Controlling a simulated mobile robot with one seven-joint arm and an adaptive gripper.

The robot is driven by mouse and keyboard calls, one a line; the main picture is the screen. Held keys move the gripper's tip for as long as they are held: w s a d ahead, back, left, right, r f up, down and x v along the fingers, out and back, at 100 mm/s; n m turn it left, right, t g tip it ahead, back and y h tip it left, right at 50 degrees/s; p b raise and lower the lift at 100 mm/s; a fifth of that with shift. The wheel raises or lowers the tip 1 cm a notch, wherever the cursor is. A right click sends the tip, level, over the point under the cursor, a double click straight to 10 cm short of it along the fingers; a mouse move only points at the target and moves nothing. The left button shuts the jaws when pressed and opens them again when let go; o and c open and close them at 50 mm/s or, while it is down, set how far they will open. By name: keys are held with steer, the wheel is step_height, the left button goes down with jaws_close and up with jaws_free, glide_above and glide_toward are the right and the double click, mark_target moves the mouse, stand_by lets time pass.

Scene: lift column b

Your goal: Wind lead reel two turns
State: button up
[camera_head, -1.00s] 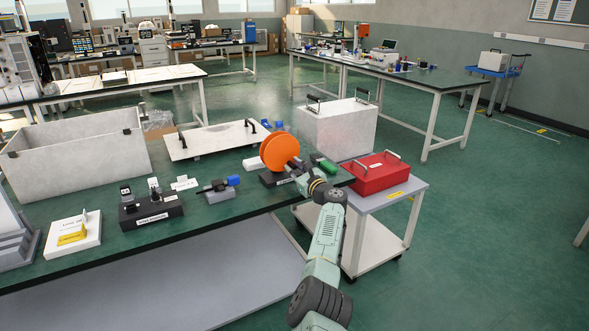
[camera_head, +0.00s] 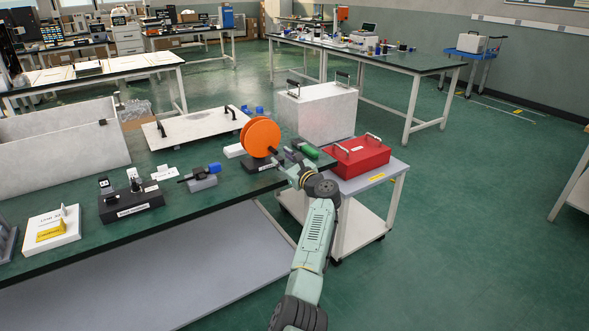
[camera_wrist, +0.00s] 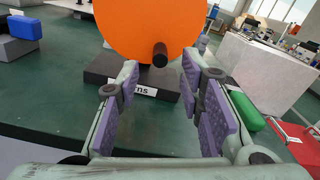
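The lead reel is a large orange disc (camera_head: 261,136) standing upright on a dark labelled base (camera_wrist: 170,103) near the bench's right end. Its dark crank knob (camera_wrist: 160,56) sticks out from the lower part of the disc toward me in the wrist view. My gripper (camera_head: 285,157) is at the near side of the reel. In the wrist view, my gripper (camera_wrist: 160,82) is open, its purple pads on either side of the knob's line. The knob appears just beyond or between the fingertips; I cannot tell the depth. No contact shows.
A green object (camera_head: 305,149) lies right of the reel, close to my right finger. A red box (camera_head: 358,158) sits on a white cart beyond the bench end. A blue-ended device (camera_head: 201,177) and a black block (camera_head: 131,205) stand left on the bench.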

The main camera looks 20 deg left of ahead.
steer(key=v, duration=0.7)
steer(key=shift+d, duration=0.1)
